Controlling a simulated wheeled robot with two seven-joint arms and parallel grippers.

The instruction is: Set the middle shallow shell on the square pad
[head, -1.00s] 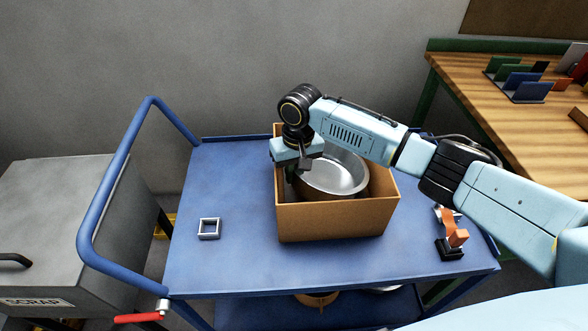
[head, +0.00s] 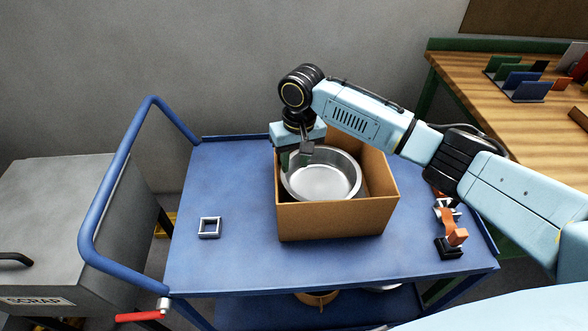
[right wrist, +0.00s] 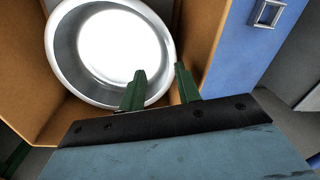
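A round, shallow silver metal shell (head: 322,182) sits in the open cardboard box (head: 335,222) on the blue cart. It also shows at the upper left of the right wrist view (right wrist: 115,45). I cannot tell whether other shells lie under it. My right gripper (head: 297,160) is over the box's left side, at the shell's left rim. In the right wrist view its green fingers (right wrist: 160,70) stand apart, one over the shell and one near the box wall. A small grey square frame (head: 209,228), perhaps the square pad, lies left of the box. My left gripper is out of view.
The blue cart top (head: 235,265) is clear around the square. An orange and black clamp-like thing (head: 451,237) stands right of the box. The cart's handle rail (head: 95,195) rises at the left. A wooden bench (head: 500,120) is at the back right.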

